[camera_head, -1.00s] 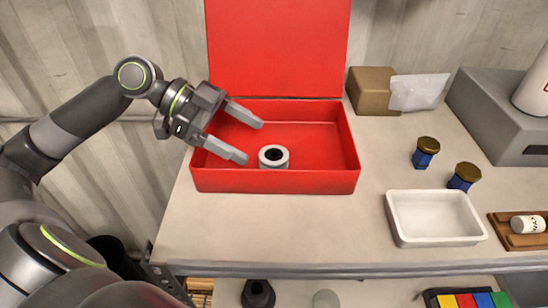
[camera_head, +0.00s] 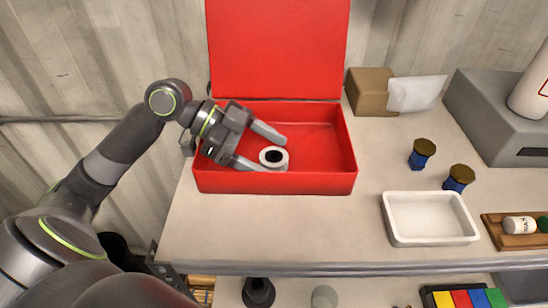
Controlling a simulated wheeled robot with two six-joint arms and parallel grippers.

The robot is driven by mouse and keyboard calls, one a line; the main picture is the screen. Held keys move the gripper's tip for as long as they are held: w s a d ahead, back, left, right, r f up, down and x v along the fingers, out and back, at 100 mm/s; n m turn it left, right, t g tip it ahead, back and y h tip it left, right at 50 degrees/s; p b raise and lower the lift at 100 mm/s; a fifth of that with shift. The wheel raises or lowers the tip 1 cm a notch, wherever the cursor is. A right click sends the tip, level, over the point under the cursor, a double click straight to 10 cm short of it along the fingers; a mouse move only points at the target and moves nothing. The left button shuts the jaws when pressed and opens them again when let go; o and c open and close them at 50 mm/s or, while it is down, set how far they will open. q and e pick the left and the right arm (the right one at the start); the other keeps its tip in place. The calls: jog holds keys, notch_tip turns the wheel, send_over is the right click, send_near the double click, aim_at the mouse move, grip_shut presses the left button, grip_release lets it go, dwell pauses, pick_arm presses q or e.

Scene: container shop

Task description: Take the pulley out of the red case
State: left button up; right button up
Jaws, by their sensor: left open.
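The red case (camera_head: 275,183) stands open on the bench, its lid (camera_head: 278,50) raised at the back. The pulley (camera_head: 273,158), a pale grey ring with a dark centre hole, sits inside the case, left of its middle, near the front wall. My left gripper (camera_head: 273,150) is open and reaches into the case from the left. Its fingers point right, one behind the pulley and one at its left front side. I cannot tell whether they touch it. My right gripper is not in view.
A white tray (camera_head: 428,240) and two blue jars with brown lids (camera_head: 420,154) stand to the right. A cardboard box (camera_head: 369,92) is behind them, with a grey machine (camera_head: 500,125) at far right. A wooden holder (camera_head: 496,236) carries small bottles. The bench front is clear.

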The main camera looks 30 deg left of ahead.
pick_arm(q)
jog(key=c, duration=1.1)
